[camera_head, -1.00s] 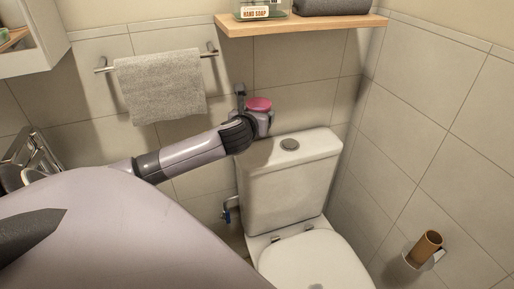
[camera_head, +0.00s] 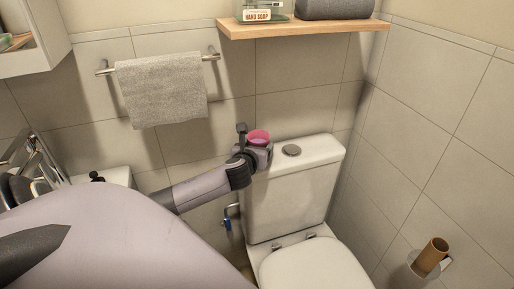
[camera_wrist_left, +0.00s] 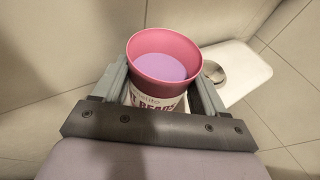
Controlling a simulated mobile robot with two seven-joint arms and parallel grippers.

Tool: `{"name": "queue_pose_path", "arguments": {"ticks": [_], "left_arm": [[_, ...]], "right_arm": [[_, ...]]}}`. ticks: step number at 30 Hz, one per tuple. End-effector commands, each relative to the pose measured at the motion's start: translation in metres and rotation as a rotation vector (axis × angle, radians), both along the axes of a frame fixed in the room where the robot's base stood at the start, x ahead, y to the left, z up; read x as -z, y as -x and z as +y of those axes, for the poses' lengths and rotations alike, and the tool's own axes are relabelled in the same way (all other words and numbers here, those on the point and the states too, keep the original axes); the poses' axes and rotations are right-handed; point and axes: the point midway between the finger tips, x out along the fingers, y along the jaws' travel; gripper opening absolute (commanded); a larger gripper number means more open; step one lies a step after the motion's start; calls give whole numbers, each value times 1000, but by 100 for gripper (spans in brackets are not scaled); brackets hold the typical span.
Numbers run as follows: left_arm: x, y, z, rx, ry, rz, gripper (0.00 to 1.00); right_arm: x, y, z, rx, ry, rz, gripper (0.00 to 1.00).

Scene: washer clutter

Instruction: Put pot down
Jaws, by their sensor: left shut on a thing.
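The pot (camera_head: 259,136) is a small pink cup. It also shows in the left wrist view (camera_wrist_left: 164,55), with a lilac inside and a white label with lettering on its lower front. My left gripper (camera_head: 256,147) is shut on it, with one finger on each side, and the pot looks upright. The gripper and pot are at the left end of the white toilet tank lid (camera_head: 318,148). The pot's base is hidden by the gripper, so I cannot tell whether it touches the lid. My right gripper is not in view.
A round flush button (camera_head: 291,150) sits on the tank lid, right of the pot. A wooden shelf (camera_head: 305,28) with a hand soap bottle (camera_head: 263,12) is above. A grey towel (camera_head: 162,90) hangs on the left. The right part of the lid is clear.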

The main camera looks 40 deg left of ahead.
Motion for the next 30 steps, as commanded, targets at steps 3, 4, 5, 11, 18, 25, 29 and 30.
{"name": "queue_pose_path", "arguments": {"ticks": [3,4,5,11,18,25,29,30], "left_arm": [[2,0,0,0,0,-1,38],[2,0,0,0,0,0,75],[2,0,0,0,0,0,85],[2,0,0,0,0,0,98],[-1,2,-1,0,0,1,98],[-10,24,-14,4,-1,2,98],[-15,43,-24,3,0,2,98],[-17,49,-27,4,-1,3,98]], "right_arm": [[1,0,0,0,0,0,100],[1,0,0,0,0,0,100],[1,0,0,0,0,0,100],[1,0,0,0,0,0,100],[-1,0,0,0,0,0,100],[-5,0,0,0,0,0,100],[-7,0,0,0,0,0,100],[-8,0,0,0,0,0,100]]}}
